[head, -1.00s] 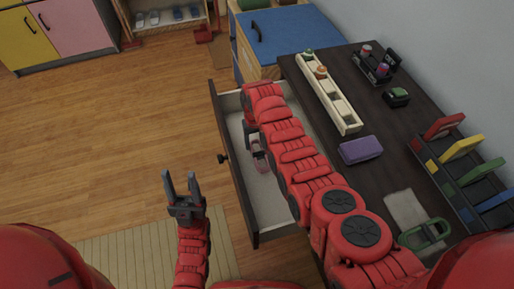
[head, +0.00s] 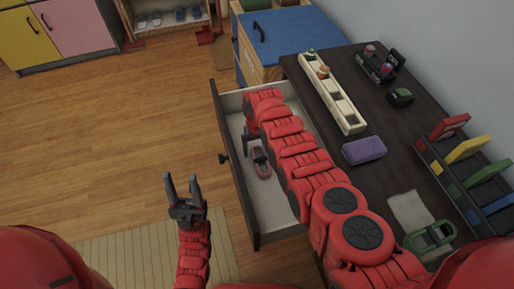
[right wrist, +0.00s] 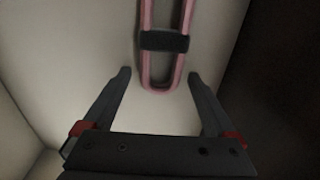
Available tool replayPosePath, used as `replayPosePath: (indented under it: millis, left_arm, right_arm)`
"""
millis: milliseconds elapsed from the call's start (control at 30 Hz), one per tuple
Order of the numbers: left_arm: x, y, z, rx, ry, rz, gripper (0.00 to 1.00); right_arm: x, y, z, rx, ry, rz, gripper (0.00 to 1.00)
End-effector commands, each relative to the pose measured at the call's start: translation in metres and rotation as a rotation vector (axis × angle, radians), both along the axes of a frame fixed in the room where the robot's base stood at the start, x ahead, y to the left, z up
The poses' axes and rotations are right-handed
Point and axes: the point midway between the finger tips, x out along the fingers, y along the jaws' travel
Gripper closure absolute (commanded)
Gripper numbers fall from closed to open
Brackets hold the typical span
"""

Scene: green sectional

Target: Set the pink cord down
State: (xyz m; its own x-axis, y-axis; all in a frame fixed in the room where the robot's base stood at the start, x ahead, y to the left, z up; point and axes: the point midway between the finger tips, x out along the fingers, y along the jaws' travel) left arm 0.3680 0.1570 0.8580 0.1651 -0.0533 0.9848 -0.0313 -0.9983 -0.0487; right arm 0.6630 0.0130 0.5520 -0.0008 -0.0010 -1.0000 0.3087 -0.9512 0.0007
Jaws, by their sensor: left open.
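The pink cord (head: 261,163), a looped bundle with a dark band around it, lies in the open drawer (head: 284,213). In the right wrist view the cord (right wrist: 161,70) rests on the pale drawer floor, just beyond my fingertips. My right gripper (right wrist: 158,76) is open, its fingers spread wide with nothing held between them. My left gripper (head: 184,186) is open and empty, over the floor left of the drawer.
The dark desk top (head: 376,118) holds a cream slotted tray (head: 335,100), a purple block (head: 364,150), a green-handled item (head: 431,238) and a colourful rack (head: 462,172). A blue-topped cabinet (head: 290,38) stands behind. Open wooden floor lies to the left.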

Motion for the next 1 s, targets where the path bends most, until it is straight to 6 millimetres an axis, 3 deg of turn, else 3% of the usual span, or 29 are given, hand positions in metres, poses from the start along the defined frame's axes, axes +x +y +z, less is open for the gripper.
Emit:
replayPosePath:
  millis: [367, 567, 1000]
  left_arm:
    - [0.0, 0.0, 0.008, 0.0, 0.0, 0.0, 0.5]
    - [0.0, 0.0, 0.022, 0.0, 0.0, 0.0, 0.5]
    - [0.0, 0.0, 0.022, 0.0, 0.0, 0.0, 0.5]
  right_arm:
    - [0.002, 0.0, 0.012, 0.002, -0.005, 0.0, 0.09]
    - [0.0, 0.0, 0.039, 0.001, -0.003, -0.001, 0.09]
    - [0.001, 0.001, 0.113, 0.001, -0.004, 0.0, 0.09]
